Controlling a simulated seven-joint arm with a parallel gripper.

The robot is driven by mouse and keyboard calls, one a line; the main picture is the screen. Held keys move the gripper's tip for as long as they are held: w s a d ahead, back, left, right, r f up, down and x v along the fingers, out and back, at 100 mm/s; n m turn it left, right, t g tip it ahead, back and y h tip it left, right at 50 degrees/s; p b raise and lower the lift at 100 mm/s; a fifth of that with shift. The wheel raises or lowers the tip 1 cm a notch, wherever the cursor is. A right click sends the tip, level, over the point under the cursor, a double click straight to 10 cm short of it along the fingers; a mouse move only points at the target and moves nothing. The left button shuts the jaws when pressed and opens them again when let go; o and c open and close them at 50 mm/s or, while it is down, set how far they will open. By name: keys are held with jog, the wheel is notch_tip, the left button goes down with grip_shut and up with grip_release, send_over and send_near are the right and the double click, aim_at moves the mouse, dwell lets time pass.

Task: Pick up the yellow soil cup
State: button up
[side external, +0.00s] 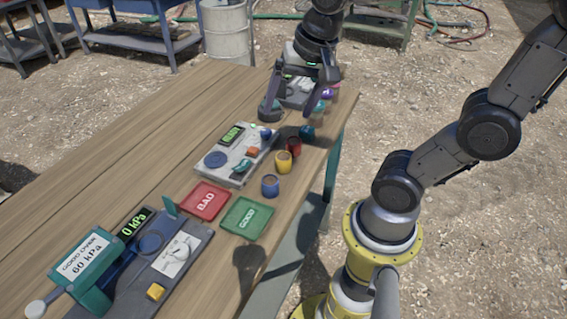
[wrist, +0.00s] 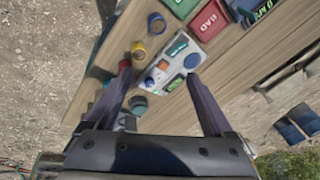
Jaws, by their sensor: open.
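The yellow soil cup (side external: 284,162) stands upright near the table's right edge, between a blue cup (side external: 270,186) and a red cup (side external: 293,146). My gripper (side external: 290,110) is open and empty, above the table's far end and apart from the yellow cup. In the wrist view the yellow cup (wrist: 138,50) lies just beyond the tip of the left finger, outside the gap between the fingers (wrist: 158,74). That finger partly hides the red cup.
A grey instrument panel (side external: 238,152) lies left of the cups. A teal cup (side external: 307,131) stands behind the red one. Red BAD (side external: 204,201) and green GOOD (side external: 246,218) trays and a pressure tester (side external: 165,260) are nearer. Bare wood (side external: 150,140) lies to the left.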

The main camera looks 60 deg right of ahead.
jog(key=w+d+f+m+g, duration=0.2)
jog(key=w+d+f+m, duration=0.2)
jog(key=m+g, duration=0.1)
jog(key=g, duration=0.1)
send_over(284, 158)
jog(key=f, duration=1.2)
jog(key=shift+w, duration=0.2)
jog(key=shift+s+f, duration=0.15)
jog(key=shift+f, duration=2.75)
jog(key=shift+c, duration=0.3)
grip_shut()
